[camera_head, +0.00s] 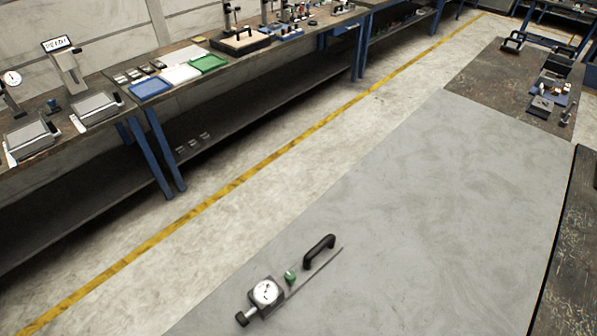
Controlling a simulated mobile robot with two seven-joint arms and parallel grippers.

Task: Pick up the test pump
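The test pump (265,294) lies on the grey tabletop (430,190) near the bottom of the head view. It has a white round dial on a dark body and a black knob at its lower left end. A small green part sits beside the dial. A flat bar with a black arched handle (319,250) runs off to its upper right. Nothing touches or covers the pump. Neither of my grippers shows in this view.
Grey tabletop around the pump is clear. A dark bench section (490,85) at the upper right holds several small tools. Across a floor aisle with a yellow line (240,180), a long workbench (215,75) carries scales, a blue tray (149,88) and a green tray (208,63).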

